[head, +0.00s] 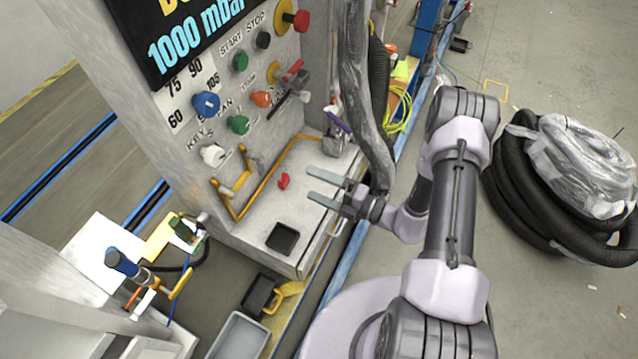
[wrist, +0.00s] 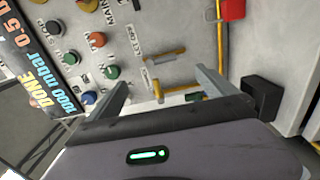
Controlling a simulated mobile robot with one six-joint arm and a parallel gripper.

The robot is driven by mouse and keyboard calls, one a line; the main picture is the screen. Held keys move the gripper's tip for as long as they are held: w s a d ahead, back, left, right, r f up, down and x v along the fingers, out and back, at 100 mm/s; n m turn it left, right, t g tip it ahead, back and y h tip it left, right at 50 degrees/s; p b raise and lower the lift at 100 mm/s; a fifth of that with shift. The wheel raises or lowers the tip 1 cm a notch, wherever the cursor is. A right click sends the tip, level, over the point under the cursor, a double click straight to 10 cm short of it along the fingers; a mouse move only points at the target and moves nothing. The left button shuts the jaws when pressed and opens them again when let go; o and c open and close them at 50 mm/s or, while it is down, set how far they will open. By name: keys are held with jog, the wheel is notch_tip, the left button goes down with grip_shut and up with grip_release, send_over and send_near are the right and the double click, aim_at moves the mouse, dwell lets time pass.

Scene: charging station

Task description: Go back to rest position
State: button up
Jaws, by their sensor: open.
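My gripper (head: 322,188) is open, with nothing between its two fingers. In the head view it is held out to the left from my arm, over the ledge at the foot of the control panel (head: 190,130). In the wrist view the two fingers of my gripper (wrist: 162,85) stand wide apart in front of the panel (wrist: 185,25). Brass-coloured handles (wrist: 165,57) on the panel show between and beyond the fingers. I cannot tell the exact gap from the fingertips to the panel.
A small red piece (head: 284,181) and a black square tray (head: 282,239) are on the ledge. A thick grey hose (head: 362,90) hangs close behind my gripper. A black hose coil with plastic wrap (head: 575,165) lies on the floor at right. A grey bin (head: 238,338) is below.

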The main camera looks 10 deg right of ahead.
jog(key=shift+s+d, duration=0.15)
dwell(0.3)
jog(key=s+a+r+n+g+h+b, duration=0.15)
jog(key=s+a+r+n+g, duration=0.35)
jog(key=r+n, duration=0.5)
jog(key=s+a+r+n+g+h+b, duration=0.1)
jog(key=s+a+r+n+g+b, duration=0.15)
jog(key=s+r+n+g, duration=0.7)
jog(key=s+d+r+n+t+h+b, duration=0.1)
jog(key=d+n+t+h, duration=0.3)
jog(key=n, duration=0.6)
jog(key=s+d+r+n+t+h+b, duration=0.2)
jog(key=s+d+n+t+h+b, duration=0.1)
jog(key=n, duration=0.7)
jog(key=d+t+h, duration=0.1)
jog(key=t+h, duration=0.1)
jog(key=shift+h, duration=0.35)
